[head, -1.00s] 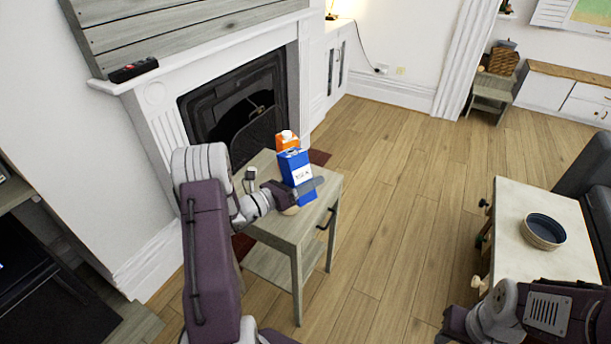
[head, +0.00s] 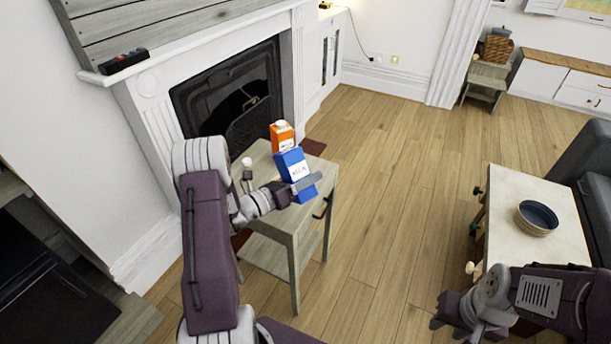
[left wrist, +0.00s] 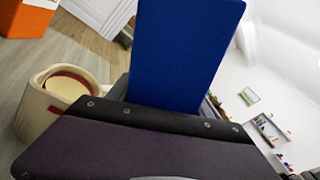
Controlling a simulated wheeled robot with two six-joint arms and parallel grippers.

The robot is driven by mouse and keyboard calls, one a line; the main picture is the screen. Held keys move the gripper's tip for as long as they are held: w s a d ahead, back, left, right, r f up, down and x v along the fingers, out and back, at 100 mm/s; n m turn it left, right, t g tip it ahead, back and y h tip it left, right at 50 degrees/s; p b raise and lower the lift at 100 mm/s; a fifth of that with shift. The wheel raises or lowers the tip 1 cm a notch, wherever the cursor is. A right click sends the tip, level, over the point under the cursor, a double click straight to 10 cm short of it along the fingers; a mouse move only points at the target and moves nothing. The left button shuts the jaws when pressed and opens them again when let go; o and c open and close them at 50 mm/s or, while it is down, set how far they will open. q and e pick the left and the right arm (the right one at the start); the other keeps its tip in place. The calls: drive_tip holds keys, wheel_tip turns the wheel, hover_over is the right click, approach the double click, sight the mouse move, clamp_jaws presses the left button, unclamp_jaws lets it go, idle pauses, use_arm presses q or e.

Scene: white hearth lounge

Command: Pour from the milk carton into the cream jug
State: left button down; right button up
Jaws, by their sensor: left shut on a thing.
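My left gripper (head: 293,189) is shut on the blue milk carton (head: 292,164) above the small grey-green table. The carton leans to the left in the head view, and its blue side fills the middle of the left wrist view (left wrist: 185,50). The cream jug (left wrist: 32,108) stands on the table in the left wrist view, left of the carton and apart from it in the picture. No stream of milk shows. My right gripper (head: 446,313) is low at the right, its fingers unclear.
An orange carton (head: 282,136) stands on the small table (head: 257,165), just behind the milk carton. The fireplace (head: 232,98) is behind that table. A pale table (head: 505,205) with a dark-lined bowl (head: 536,217) stands at right. Open wooden floor lies between the tables.

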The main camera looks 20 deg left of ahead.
sight(311, 191)
use_arm(q)
drive_tip(key=shift+s+d+f+n+b, duration=0.15)
drive_tip(key=shift+f+n+b, duration=0.1)
drive_tip(key=shift+f, duration=0.2)
drive_tip(key=shift+w+d+f+n+b, duration=0.1)
drive_tip(key=shift+f+n+b, duration=0.1)
drive_tip(key=shift+f, duration=0.2)
drive_tip(key=shift+s+d+f+n, duration=0.25)
drive_tip(key=shift+d+n, duration=0.15)
drive_tip(key=shift+n, duration=0.25)
drive_tip(key=shift+s+d+f+n, duration=0.15)
drive_tip(key=shift+d+f+n, duration=0.05)
drive_tip(key=shift+f+n, duration=0.3)
drive_tip(key=shift+f, duration=0.15)
drive_tip(key=shift+d+f+n, duration=0.15)
drive_tip(key=shift+f+n, duration=0.05)
drive_tip(key=shift+n, duration=0.2)
drive_tip(key=shift+s+p, duration=0.1)
drive_tip(key=shift+p, duration=0.2)
drive_tip(key=shift+r+p, duration=0.1)
drive_tip(key=shift+p, duration=0.2)
